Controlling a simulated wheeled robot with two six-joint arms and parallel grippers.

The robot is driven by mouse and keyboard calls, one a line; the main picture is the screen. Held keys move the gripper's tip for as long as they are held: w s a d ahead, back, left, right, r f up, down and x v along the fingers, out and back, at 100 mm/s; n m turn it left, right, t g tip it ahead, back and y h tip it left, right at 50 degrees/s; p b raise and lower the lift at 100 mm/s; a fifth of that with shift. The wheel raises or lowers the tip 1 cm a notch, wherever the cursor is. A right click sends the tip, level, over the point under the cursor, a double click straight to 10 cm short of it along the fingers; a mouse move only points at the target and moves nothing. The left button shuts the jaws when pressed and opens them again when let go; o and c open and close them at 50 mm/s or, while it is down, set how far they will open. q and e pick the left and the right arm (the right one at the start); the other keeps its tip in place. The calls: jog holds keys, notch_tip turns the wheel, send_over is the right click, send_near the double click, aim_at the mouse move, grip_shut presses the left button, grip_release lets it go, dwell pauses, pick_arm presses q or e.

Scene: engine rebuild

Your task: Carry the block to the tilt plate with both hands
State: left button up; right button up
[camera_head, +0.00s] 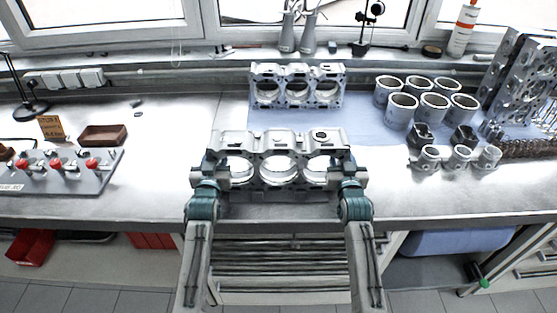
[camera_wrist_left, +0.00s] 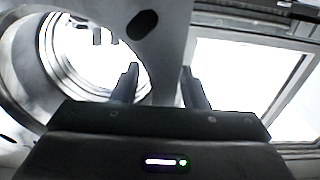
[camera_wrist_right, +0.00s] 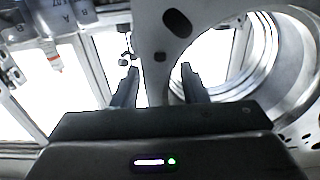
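The block (camera_head: 278,142) is a grey metal casting with a row of three round bores, level in front of me near the table's front edge. My left gripper (camera_head: 209,172) is at its left end and my right gripper (camera_head: 349,172) at its right end. In the left wrist view the fingers (camera_wrist_left: 160,85) straddle an end wall of the block (camera_wrist_left: 165,50). The right wrist view shows the fingers (camera_wrist_right: 160,82) likewise around the other end wall (camera_wrist_right: 165,55). Both look shut on it. A grey plate with red-topped clamps (camera_head: 62,184), likely the tilt plate, lies at the left.
A similar three-bore casting (camera_head: 297,103) stands behind on the blue mat (camera_head: 350,125). Several cylinder liners (camera_head: 433,106), pistons (camera_head: 462,153) and a tall engine part (camera_head: 505,85) are at the right. A brown tray (camera_head: 103,135) is at the left. Table between the plate and block is clear.

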pick_arm(q)
jog(key=shift+w, duration=0.1)
jog(key=shift+c, duration=0.2)
pick_arm(e)
jog(key=shift+c, duration=0.2)
pick_arm(q)
grip_shut()
pick_arm(e)
grip_shut()
pick_arm(q)
jog(key=shift+a, duration=0.1)
pick_arm(e)
jog(key=shift+w, duration=0.1)
dwell(0.5)
pick_arm(q)
jog(key=shift+r, duration=0.2)
pick_arm(e)
jog(key=shift+r, duration=0.2)
